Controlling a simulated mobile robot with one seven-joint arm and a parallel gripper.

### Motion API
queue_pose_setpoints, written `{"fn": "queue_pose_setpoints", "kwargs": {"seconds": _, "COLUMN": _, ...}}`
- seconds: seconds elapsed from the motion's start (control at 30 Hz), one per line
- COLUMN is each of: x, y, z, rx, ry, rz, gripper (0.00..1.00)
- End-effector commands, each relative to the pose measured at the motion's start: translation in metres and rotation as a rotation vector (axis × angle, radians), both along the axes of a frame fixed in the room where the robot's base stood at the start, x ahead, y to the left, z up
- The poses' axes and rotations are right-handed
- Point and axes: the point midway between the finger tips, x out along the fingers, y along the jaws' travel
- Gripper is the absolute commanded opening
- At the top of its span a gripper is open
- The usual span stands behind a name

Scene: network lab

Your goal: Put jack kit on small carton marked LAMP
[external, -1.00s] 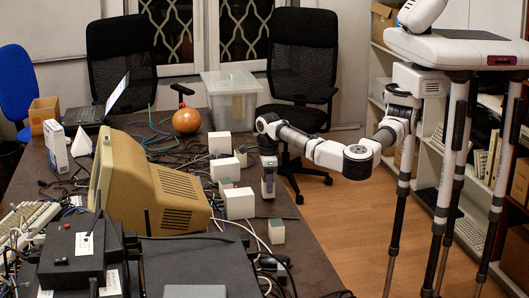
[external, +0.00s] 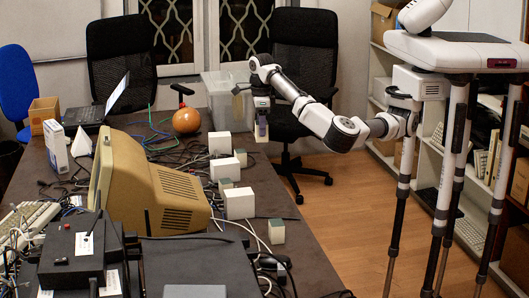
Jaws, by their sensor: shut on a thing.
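My gripper (external: 261,123) is shut on a small item (external: 261,131) with a bluish-purple middle and a pale lower end. It may be the jack kit, but it is too small to read. My gripper points down and holds it in the air near the table's right edge, in front of the clear bin. Several white cartons stand on the table: one at the back (external: 220,143), one in the middle (external: 225,169) and a larger one nearer (external: 239,204). No LAMP marking is legible, so I cannot tell which carton bears it.
Small green-topped blocks (external: 277,231) stand among the cartons. A beige monitor (external: 150,185), loose cables and an orange ball (external: 186,120) fill much of the table (external: 300,262). A clear bin (external: 222,100) stands behind, with a black chair (external: 303,60) close to my arm.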

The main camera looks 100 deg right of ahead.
Motion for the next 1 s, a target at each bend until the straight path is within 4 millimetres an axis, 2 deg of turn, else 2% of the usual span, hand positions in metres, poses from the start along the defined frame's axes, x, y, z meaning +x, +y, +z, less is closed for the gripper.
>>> {"fn": "queue_pose_setpoints", "kwargs": {"seconds": 0.2, "x": 0.041, "y": -0.067, "z": 0.028, "rx": 0.004, "ry": 0.006, "rz": -0.112, "gripper": 0.22}}
{"fn": "queue_pose_setpoints", "kwargs": {"seconds": 0.4, "x": 0.063, "y": -0.123, "z": 0.052, "rx": 0.002, "ry": 0.001, "rz": -0.203, "gripper": 0.22}}
{"fn": "queue_pose_setpoints", "kwargs": {"seconds": 0.5, "x": 0.068, "y": -0.142, "z": 0.061, "rx": 0.000, "ry": -0.003, "rz": -0.233, "gripper": 0.22}}
{"fn": "queue_pose_setpoints", "kwargs": {"seconds": 0.63, "x": 0.071, "y": -0.155, "z": 0.067, "rx": -0.002, "ry": -0.006, "rz": -0.257, "gripper": 0.22}}
{"fn": "queue_pose_setpoints", "kwargs": {"seconds": 0.77, "x": 0.072, "y": -0.159, "z": 0.055, "rx": -0.003, "ry": -0.003, "rz": -0.266, "gripper": 0.22}}
{"fn": "queue_pose_setpoints", "kwargs": {"seconds": 1.0, "x": 0.071, "y": -0.159, "z": -0.006, "rx": -0.004, "ry": -0.002, "rz": -0.265, "gripper": 0.22}}
